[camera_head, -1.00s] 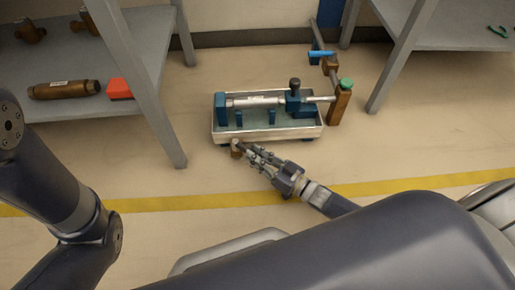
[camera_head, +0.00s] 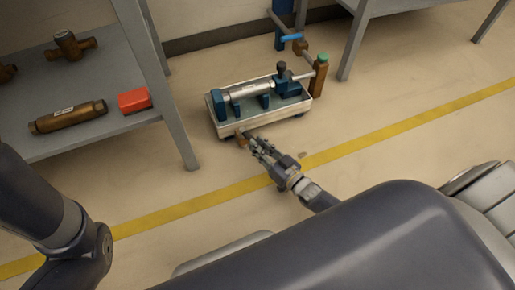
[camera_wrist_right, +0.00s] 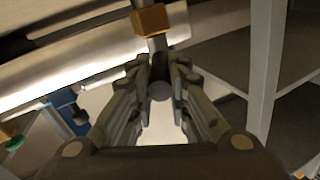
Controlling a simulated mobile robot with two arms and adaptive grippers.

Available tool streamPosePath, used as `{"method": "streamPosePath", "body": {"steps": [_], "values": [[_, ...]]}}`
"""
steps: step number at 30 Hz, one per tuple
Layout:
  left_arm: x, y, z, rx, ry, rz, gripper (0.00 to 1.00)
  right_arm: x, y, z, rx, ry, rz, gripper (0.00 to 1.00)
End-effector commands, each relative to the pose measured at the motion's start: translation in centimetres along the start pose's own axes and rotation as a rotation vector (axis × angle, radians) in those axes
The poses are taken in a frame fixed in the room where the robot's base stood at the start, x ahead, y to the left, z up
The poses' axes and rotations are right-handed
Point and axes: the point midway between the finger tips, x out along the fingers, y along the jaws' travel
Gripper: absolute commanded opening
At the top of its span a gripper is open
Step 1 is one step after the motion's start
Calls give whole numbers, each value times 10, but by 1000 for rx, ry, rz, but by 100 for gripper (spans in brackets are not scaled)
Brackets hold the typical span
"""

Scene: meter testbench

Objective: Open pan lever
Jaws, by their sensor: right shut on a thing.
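The pan (camera_head: 268,120) is a pale metal tray on the floor, carrying the blue meter bench with a silver meter tube (camera_head: 247,90). A small brass valve (camera_head: 240,139) sits low at the pan's front side. It also shows at the top of the right wrist view (camera_wrist_right: 155,18). A grey rod-like lever (camera_wrist_right: 160,90) reaches from the valve between the fingers of my right gripper (camera_head: 254,144), which is shut on it. The fingers partly hide the lever. My left arm shows at the left edge, but its gripper is out of view.
A grey shelf (camera_head: 75,75) on the left holds brass fittings and a red block (camera_head: 134,101). Its leg stands left of the pan. Another shelf stands at the back right. A blue-handled valve and a green-topped brass post (camera_head: 320,75) are behind the pan. The floor right of it is clear.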

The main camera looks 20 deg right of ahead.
Motion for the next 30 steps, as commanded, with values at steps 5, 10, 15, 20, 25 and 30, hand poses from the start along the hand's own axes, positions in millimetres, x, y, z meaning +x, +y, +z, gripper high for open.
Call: {"method": "streamPosePath", "body": {"steps": [5,10,15,20,25,30], "values": [[0,1,0,-2,0,0,0,-1,0,1,2,0,3,0],[0,1,0,-3,0,0,0,0,0,1,3,0,3,0],[0,1,0,-4,0,-2,0,0,0,1,4,0,3,36],[0,0,0,-4,1,-2,0,0,0,1,3,-1,4,38],[0,0,0,-4,1,-2,0,0,1,0,2,0,4,38],[0,-1,1,-2,-2,-6,0,-4,1,1,2,-1,4,38]]}}
